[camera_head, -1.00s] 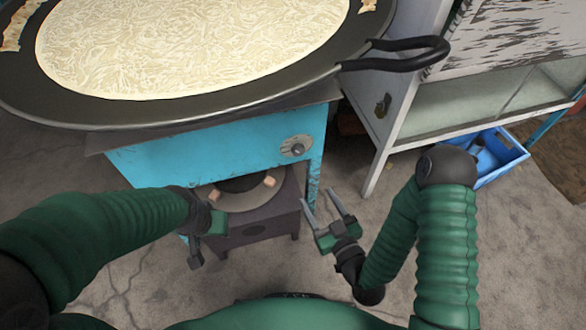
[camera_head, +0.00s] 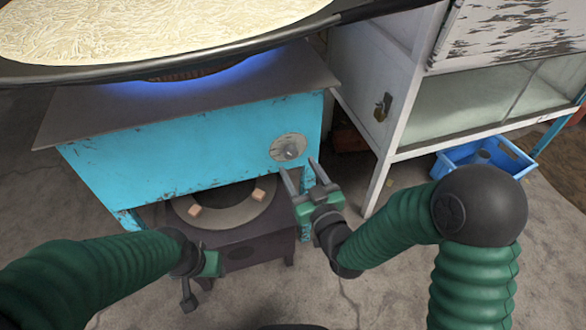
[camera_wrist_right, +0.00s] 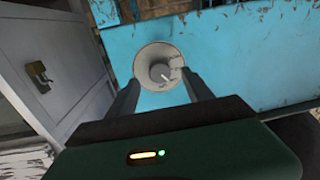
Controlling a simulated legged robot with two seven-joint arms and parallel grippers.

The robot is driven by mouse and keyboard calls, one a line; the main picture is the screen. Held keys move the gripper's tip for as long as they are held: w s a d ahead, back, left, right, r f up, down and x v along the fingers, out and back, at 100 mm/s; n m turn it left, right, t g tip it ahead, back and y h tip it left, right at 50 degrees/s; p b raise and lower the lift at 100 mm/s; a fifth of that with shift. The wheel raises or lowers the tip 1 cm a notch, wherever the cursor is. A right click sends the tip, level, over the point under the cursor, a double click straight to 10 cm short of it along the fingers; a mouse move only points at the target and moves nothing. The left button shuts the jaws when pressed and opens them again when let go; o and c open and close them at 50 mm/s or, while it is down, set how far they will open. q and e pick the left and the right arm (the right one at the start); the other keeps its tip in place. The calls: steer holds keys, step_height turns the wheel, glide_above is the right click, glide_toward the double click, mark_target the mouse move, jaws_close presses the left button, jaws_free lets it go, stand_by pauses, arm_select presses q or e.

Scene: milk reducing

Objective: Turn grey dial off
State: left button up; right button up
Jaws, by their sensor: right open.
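The grey dial (camera_head: 289,148) sits on a round pale plate on the front of the blue stove (camera_head: 190,150), near its right end. In the right wrist view the dial (camera_wrist_right: 161,72) shows between the two fingers, with a light mark on its lower right. My right gripper (camera_head: 305,167) is open and empty, just in front of and below the dial; whether it touches is unclear. My left gripper (camera_head: 200,278) is low at the left, in front of the dark lower burner; its finger opening is not clear.
A large pan (camera_head: 190,62) of pale milk stands on the stove, with blue flame (camera_head: 190,82) under it. A dark lower burner (camera_head: 235,215) sits beneath. A white cabinet (camera_head: 375,100) and a blue crate (camera_head: 480,160) stand at the right. Floor is free in front.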

mark_target(292, 156)
steer(key=b+x, duration=0.1)
steer(key=x, duration=0.3)
steer(key=shift+w, duration=0.4)
steer(key=shift+c, duration=0.4)
jaws_close()
